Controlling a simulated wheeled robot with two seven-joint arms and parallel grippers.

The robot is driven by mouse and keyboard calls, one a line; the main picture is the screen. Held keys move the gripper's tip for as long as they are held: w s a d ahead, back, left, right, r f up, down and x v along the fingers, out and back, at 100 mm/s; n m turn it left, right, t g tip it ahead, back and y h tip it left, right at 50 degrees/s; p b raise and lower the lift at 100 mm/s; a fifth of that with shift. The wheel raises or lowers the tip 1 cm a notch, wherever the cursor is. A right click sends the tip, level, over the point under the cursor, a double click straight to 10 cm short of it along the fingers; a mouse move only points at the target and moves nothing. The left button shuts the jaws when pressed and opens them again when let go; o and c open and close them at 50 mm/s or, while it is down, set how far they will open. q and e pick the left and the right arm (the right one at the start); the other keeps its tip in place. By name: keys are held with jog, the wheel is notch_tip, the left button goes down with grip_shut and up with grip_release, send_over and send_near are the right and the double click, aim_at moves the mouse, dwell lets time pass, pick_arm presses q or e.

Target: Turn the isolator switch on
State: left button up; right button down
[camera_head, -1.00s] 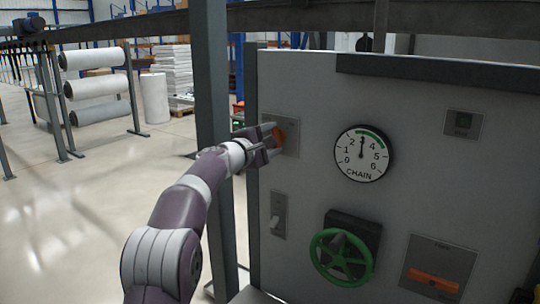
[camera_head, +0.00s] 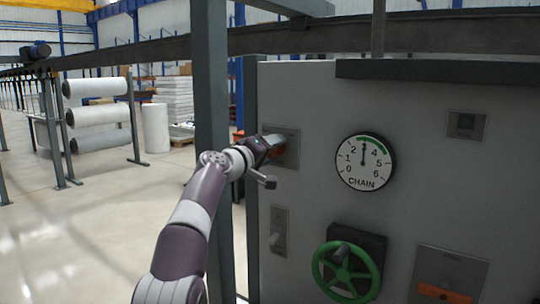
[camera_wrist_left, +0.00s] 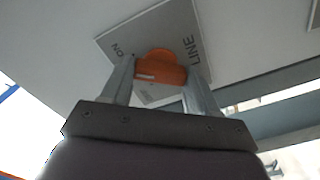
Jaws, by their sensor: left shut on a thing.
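The orange rotary knob (camera_head: 277,141) sits on a grey plate (camera_head: 292,152) at the upper left of the white panel. In the left wrist view the knob (camera_wrist_left: 160,69) lies between my two fingers, and its plate (camera_wrist_left: 185,33) reads "LINE" and "ON". My left gripper (camera_head: 267,146) is shut on the knob, with a finger on each side of it. In the head view the gripper partly hides the knob and plate. My right gripper is not in view.
A round CHAIN gauge (camera_head: 364,162), a green handwheel (camera_head: 346,272), a small toggle switch (camera_head: 278,238) and a second orange handle (camera_head: 443,292) are on the panel (camera_head: 310,200). A grey post (camera_head: 211,80) stands close to my left arm.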

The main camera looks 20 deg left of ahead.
pick_arm(q)
jog(key=shift+w+f+m, duration=0.1)
jog(key=shift+f+m, duration=0.35)
jog(key=shift+m, duration=0.55)
jog(key=o, duration=0.9)
jog(key=shift+o, duration=0.8)
jog(key=shift+d+r, duration=0.1)
jog(key=shift+r, duration=0.15)
